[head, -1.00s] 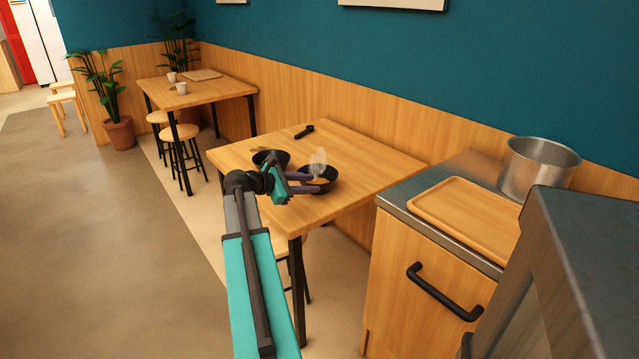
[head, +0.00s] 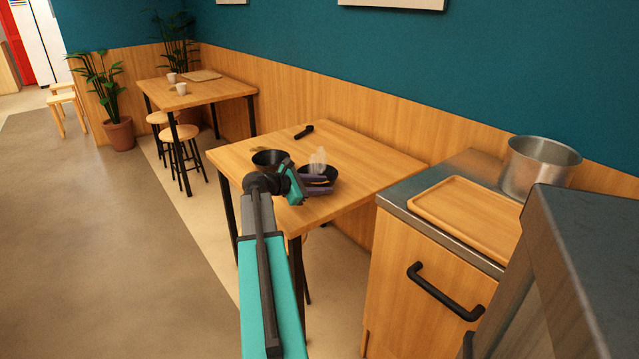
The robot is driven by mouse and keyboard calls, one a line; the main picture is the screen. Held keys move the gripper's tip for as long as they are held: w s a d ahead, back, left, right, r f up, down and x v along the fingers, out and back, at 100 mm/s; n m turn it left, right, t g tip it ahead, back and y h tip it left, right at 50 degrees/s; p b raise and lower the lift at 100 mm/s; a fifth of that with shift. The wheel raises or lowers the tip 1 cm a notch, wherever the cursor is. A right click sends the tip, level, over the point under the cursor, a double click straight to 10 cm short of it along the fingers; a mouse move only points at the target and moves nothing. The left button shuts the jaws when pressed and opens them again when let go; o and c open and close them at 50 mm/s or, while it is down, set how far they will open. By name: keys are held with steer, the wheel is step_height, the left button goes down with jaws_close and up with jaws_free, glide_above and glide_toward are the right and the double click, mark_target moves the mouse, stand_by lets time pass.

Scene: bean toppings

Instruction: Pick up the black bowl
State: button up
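A black bowl (head: 332,172) with pale steam above it sits on the near wooden table (head: 375,165). A second black bowl (head: 268,158) sits to its left, behind my wrist. My gripper (head: 326,184) reaches in from the left at the steaming bowl. Its two purple fingers show apart, one above the other, across the front of that bowl. They hide part of its wall and inside. I cannot tell whether they touch it.
A dark utensil (head: 304,131) lies at the back of the table. At right, a counter holds a wooden tray (head: 466,216) and a metal pot (head: 540,167). A dark-topped unit (head: 590,250) stands front right. Open floor lies left.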

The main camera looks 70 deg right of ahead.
steer(key=shift+s+d+f, duration=0.25)
steer(key=shift+s+d, duration=0.05)
steer(key=shift+d, duration=0.15)
jaws_close()
